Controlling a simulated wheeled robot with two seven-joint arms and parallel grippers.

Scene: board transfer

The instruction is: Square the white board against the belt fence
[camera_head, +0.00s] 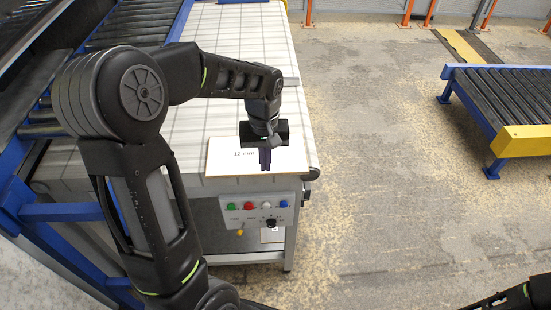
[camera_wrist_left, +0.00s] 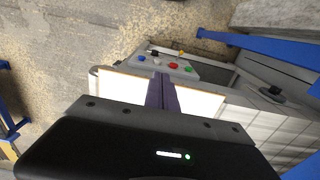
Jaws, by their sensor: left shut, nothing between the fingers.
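The white board (camera_head: 225,158) lies flat on the near end of the white belt table, with small dark print on it. My left gripper (camera_head: 265,165) is over the board, fingers pointing down, shut and empty. In the left wrist view the shut fingers (camera_wrist_left: 163,92) cross the middle of the board (camera_wrist_left: 200,101), which shows on both sides of them. I cannot tell whether the fingertips touch it. A thin grey bar (camera_head: 291,81), possibly the belt fence, lies farther back at the belt's right side; my arm hides its left part.
A control panel (camera_head: 262,211) with coloured buttons is below the table's near edge. Blue-framed rollers (camera_head: 130,25) stand left; another roller conveyor (camera_head: 510,95) is at the right. Open floor lies between. Part of my right arm shows at the lower right corner.

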